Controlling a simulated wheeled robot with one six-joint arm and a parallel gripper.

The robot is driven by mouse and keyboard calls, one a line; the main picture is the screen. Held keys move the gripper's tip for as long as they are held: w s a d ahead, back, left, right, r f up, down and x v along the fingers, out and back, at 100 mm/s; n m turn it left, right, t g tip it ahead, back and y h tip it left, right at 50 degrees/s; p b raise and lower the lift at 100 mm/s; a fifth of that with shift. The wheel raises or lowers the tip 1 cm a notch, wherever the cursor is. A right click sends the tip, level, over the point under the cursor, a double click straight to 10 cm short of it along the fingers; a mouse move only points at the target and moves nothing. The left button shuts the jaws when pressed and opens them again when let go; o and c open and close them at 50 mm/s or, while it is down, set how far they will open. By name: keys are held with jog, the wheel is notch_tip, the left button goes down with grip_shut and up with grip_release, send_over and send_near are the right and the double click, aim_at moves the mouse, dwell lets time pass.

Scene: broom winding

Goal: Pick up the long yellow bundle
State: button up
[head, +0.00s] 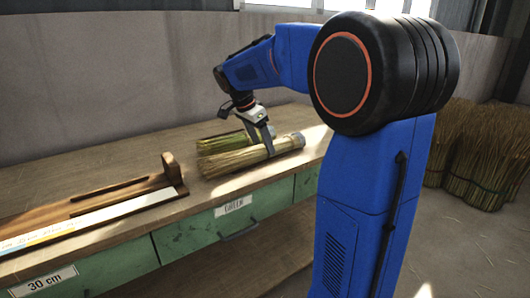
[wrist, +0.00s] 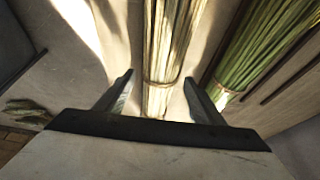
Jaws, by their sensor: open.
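The yellow bundle (head: 232,161) of straw lies on the wooden bench, its length running left to right, with a grey end at the right. In the wrist view the yellow bundle (wrist: 168,45) runs up the picture and has a thin tie around it. My gripper (head: 266,141) is over the bundle towards its right end, pointing down. In the wrist view my gripper (wrist: 157,85) is open, with one finger on each side of the bundle. Whether the fingers touch it I cannot tell. A green bundle (head: 222,143) lies close behind, partly hidden; it also shows in the wrist view (wrist: 268,40).
A wooden measuring jig (head: 118,195) with a ruler strip and an upright end block stands on the bench at left. Green drawers (head: 205,233) labelled "GREEN" and "30 cm" are below the top. Straw bundles (head: 475,155) stand on the floor at right.

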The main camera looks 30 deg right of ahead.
jog(key=shift+x, duration=0.8)
jog(key=c, duration=1.1)
jog(key=shift+c, duration=0.2)
jog(key=shift+r, duration=0.1)
